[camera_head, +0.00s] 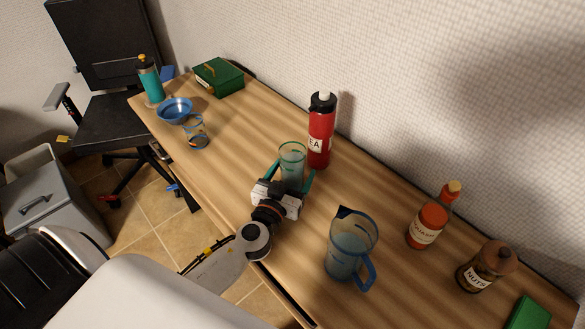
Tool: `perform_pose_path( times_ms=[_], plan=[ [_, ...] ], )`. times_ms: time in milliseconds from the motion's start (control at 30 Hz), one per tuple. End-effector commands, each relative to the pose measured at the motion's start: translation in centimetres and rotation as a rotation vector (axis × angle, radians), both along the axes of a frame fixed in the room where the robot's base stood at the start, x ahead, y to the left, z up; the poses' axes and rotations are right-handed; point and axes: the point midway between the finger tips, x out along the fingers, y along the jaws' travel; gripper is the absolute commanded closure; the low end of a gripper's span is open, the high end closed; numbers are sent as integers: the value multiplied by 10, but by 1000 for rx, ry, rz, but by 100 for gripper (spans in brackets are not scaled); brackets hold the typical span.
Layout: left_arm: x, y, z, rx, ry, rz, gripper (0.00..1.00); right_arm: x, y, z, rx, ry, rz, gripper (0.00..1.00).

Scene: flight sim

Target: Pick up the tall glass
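The tall glass (292,154) is clear with a greenish tint and stands upright near the middle of the table. My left gripper (292,175) reaches in from the lower left, with one teal finger on each side of the glass. The fingers look spread, with a small gap visible at the right finger. The gripper's body hides the lower part of the glass. My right gripper is not in view.
A red bottle (320,135) stands close behind the glass. A blue pitcher (350,248) is at the right front, with a sauce bottle (431,220) and nut jar (484,268) beyond. A short striped glass (196,133) and blue bowl (174,111) stand left.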

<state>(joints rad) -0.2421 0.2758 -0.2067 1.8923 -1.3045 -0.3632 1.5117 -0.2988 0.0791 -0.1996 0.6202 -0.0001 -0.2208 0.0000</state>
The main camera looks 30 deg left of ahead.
Motion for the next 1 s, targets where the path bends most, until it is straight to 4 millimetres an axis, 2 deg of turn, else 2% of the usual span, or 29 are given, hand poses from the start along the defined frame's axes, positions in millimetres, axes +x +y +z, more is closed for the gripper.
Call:
perform_pose_path(
  times_ms=[33, 167, 433, 800, 833, 1000],
  plan=[
    [9, 1, 4, 3, -2, 0, 25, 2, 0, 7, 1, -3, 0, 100],
    [21, 3, 2, 1, -1, 1, 25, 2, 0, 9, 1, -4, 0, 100],
    [23, 3, 0, 0, 1, 1, 25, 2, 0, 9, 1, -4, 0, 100],
    [23, 3, 0, 0, 0, 1, 85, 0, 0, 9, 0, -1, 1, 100],
    [24, 3, 2, 0, -2, 1, 88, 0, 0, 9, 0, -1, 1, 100],
    [24, 3, 2, 0, -3, 1, 88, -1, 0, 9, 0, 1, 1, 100]
  ],
)
